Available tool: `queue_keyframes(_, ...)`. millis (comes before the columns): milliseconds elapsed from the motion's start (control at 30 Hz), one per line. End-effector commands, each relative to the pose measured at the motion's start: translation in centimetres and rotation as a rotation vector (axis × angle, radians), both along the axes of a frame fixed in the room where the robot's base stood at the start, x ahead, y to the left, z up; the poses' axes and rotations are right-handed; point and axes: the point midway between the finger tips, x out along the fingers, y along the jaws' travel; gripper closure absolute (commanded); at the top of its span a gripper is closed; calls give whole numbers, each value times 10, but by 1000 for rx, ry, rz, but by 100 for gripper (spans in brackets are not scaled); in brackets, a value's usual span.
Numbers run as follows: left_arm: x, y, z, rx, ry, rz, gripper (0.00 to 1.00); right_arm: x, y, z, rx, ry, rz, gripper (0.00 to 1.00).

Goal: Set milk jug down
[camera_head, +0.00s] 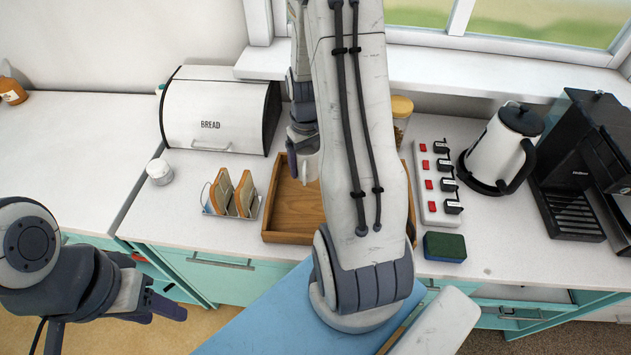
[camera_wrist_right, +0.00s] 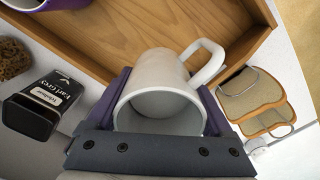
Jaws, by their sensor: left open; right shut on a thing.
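The milk jug (camera_wrist_right: 160,72), white with a loop handle, is between the fingers of my right gripper (camera_wrist_right: 166,108) in the right wrist view. Its open mouth faces the camera and its inside looks empty. In the head view the milk jug (camera_head: 309,169) shows partly beside my right gripper (camera_head: 302,150), at the left part of the wooden tray (camera_head: 294,205). My right arm hides much of the tray. I cannot tell whether the jug touches the tray floor. My left gripper (camera_head: 168,308) is open and empty, low at the left, in front of the counter.
A toast rack (camera_head: 232,197) stands left of the tray, with a bread bin (camera_head: 218,112) behind. A switch strip (camera_head: 437,185), sponge (camera_head: 444,247), kettle (camera_head: 502,150) and coffee machine (camera_head: 585,165) stand right. The wrist view shows a purple mug (camera_wrist_right: 62,4) and dark tea tin (camera_wrist_right: 35,112).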

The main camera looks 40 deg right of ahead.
Motion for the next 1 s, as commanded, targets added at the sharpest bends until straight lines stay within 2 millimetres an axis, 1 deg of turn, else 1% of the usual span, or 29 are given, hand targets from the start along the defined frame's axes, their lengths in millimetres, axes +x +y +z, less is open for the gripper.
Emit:
queue_keyframes(33, 0, 0, 4, 0, 0, 0, 50, 0, 2, -8, 3, 5, 2, 98)
queue_keyframes(100, 0, 0, 6, 0, 0, 0, 50, 1, 2, -19, 2, 4, 4, 98)
queue_keyframes(267, 0, 0, 8, 0, 0, 0, 50, 1, 2, -32, 0, 1, 4, 98)
queue_keyframes(500, 0, 0, 15, 0, 0, -1, 50, 0, 1, -64, 2, 3, 2, 98)
queue_keyframes(600, 0, 0, 16, 0, 0, -2, 50, 1, 0, -71, 0, -1, 1, 98)
queue_keyframes(867, 0, 0, 15, 0, 0, -1, 50, 1, 0, -72, -1, -2, 0, 98)
queue_keyframes(967, 0, 0, 12, 0, 0, -1, 50, 0, 0, -75, -1, -2, -1, 98)
queue_keyframes(1000, 0, 0, 12, 0, 0, -1, 50, 0, 0, -76, 0, -1, -1, 11)
